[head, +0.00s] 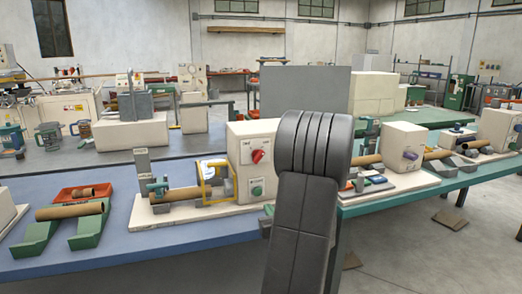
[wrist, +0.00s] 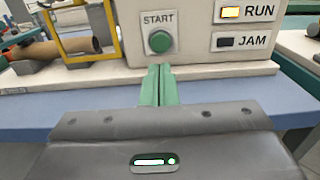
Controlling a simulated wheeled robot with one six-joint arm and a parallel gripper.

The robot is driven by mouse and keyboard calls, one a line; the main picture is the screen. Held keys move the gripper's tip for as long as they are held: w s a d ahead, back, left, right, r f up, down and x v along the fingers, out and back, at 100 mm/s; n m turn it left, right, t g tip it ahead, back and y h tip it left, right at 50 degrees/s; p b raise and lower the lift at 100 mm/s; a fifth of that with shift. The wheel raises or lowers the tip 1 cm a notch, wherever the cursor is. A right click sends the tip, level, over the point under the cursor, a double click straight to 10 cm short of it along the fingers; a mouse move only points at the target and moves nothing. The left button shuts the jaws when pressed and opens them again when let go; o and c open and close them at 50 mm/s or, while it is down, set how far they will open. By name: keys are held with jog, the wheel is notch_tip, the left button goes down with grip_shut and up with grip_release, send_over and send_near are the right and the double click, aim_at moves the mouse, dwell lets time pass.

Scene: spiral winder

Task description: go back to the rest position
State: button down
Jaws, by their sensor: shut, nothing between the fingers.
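My gripper (wrist: 158,82) shows in the wrist view with its green fingers shut together and nothing between them. The fingertips are in front of the winder box (wrist: 195,50), below the green START button (wrist: 160,41); I cannot tell whether they touch it. The RUN lamp (wrist: 230,12) is lit yellow and the JAM lamp (wrist: 226,42) is dark. In the head view my own arm hides the gripper.
A brown tube (head: 70,211) lies across green cradles (head: 38,236) at the left, near an orange tray (head: 82,193). A second machine (head: 402,148) stands on the green table (head: 440,180) at the right. The blue table (head: 120,236) is clear along its front edge.

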jog(key=shift+v, duration=1.1)
jog(key=shift+w+f, duration=0.1)
jog(key=shift+w, duration=0.05)
